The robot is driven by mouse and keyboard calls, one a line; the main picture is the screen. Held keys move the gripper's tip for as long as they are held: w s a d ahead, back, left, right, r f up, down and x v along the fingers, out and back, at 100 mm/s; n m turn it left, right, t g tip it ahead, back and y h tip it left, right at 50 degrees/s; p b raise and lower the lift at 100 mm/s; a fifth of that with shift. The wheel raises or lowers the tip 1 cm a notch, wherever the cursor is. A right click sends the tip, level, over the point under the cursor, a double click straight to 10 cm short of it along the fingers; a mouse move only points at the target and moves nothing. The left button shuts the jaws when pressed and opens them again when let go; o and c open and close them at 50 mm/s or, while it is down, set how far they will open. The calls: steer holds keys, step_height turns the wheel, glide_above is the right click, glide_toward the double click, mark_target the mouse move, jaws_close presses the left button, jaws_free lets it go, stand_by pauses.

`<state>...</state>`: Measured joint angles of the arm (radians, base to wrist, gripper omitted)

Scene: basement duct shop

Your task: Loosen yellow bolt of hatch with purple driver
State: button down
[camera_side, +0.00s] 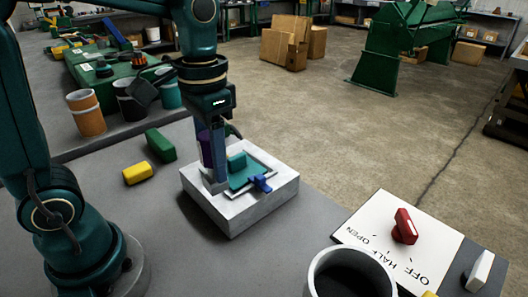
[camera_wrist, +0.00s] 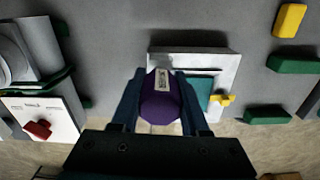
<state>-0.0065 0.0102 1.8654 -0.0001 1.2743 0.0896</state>
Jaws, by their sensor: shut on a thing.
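The hatch is a pale grey box (camera_side: 240,208) with a teal panel (camera_side: 246,178), standing on the grey bench. It also shows in the wrist view (camera_wrist: 222,62), partly covered by the driver. My gripper (camera_side: 215,183) is upright over its left part, shut on the purple driver (camera_wrist: 162,105). Only a sliver of the purple driver (camera_side: 204,148) shows in the side view. Its tip is hidden. A yellow winged piece (camera_wrist: 220,99) lies beside the teal panel in the wrist view. A blue winged piece (camera_side: 262,183) sits at the panel's front right in the side view.
A yellow block (camera_side: 138,174) and a green block (camera_side: 160,145) lie left of the box. A white plate (camera_side: 375,237) with a red knob (camera_side: 404,227) and a grey cup (camera_side: 350,272) are at the front right.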

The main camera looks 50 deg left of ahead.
steer(key=w+a+r, duration=0.4)
steer(key=w+a, duration=0.2)
steer(key=w, duration=0.1)
steer(key=shift+n, duration=0.5)
steer(key=shift+w+a+f, duration=0.4)
steer(key=shift+a+f, duration=0.6)
steer(key=shift+a, duration=0.35)
steer(key=shift+w+a+f, duration=0.4)
steer(key=shift+a+f, duration=0.55)
steer(key=shift+a, duration=0.45)
steer(key=shift+w+a+f, duration=0.4)
steer(key=shift+a+f, duration=0.6)
steer(key=shift+a, duration=0.35)
steer(key=shift+f, duration=0.95)
steer(key=shift+n, duration=1.7)
steer(key=n, duration=0.3)
steer(key=shift+n, duration=0.3)
